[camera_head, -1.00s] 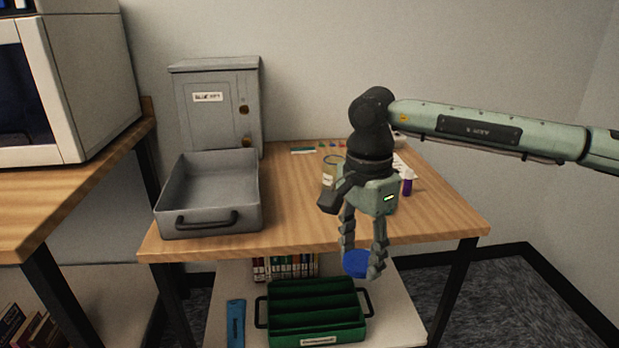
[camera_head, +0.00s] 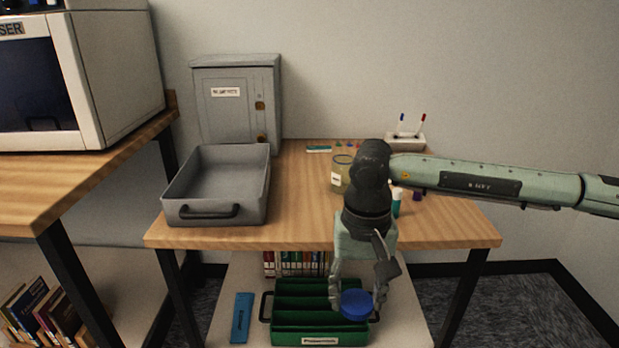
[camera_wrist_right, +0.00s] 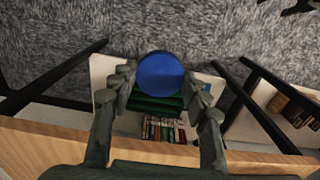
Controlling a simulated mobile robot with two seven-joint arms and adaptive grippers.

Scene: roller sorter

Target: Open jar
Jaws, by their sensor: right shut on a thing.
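A clear jar (camera_head: 341,176) with a pale label and yellowish tint stands upright on the wooden table. Its top rim looks uncovered; my arm is close beside it and hides part of its right side. My right gripper (camera_head: 359,298) points down in front of the table's front edge. It is shut on a round blue lid (camera_head: 355,306), held well away from the jar. In the right wrist view the blue lid (camera_wrist_right: 160,76) sits between the two fingertips. My left gripper is not in view.
A grey open tray (camera_head: 217,212) and grey cabinet (camera_head: 240,115) occupy the table's left. A pen holder (camera_head: 405,141) and small bottles (camera_head: 397,203) are at right. Below the lid, a green compartment tray (camera_head: 320,335) rests on the lower shelf, beside a blue item (camera_head: 241,318).

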